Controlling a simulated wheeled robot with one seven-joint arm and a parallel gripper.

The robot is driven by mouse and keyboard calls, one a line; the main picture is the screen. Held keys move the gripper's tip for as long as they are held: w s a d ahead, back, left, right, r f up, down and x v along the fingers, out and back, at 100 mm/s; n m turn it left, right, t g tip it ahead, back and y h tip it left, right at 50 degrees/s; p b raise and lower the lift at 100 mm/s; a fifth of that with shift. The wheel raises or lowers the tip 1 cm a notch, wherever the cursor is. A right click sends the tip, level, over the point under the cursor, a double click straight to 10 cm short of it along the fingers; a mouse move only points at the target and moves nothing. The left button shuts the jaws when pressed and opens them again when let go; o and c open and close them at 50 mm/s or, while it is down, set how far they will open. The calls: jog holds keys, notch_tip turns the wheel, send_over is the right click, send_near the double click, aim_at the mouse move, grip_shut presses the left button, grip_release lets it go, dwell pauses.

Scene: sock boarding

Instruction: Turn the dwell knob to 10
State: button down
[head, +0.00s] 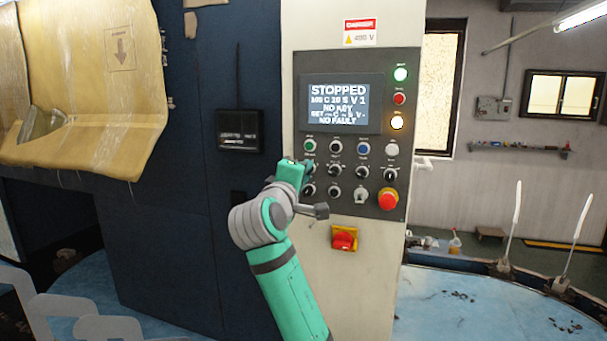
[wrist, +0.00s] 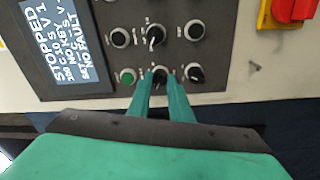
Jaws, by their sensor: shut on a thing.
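The grey control panel (head: 349,183) has rows of buttons and knobs below a screen (head: 338,104). The screen reads STOPPED, with a line that seems to include 10 S, then NO KEY and NO FAULT. My gripper (head: 305,168) is at the panel's left column, just below the green button (head: 309,146). In the wrist view its two green fingers (wrist: 160,88) are shut on a dark knob (wrist: 160,73) beside the green button (wrist: 127,76). The knob's label is too small to read, so I cannot confirm it is the dwell knob; its pointer is partly hidden.
Other knobs sit close by, one (wrist: 155,36) in the neighbouring column and one (wrist: 195,73) in the same column. A red emergency stop (head: 388,199) is at the lower right. A red and yellow switch (head: 344,238) is below the panel.

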jog(key=c, duration=1.6)
grip_release()
jog(key=v, duration=1)
jog(key=shift+s+a, duration=0.1)
jog(key=shift+s, duration=0.25)
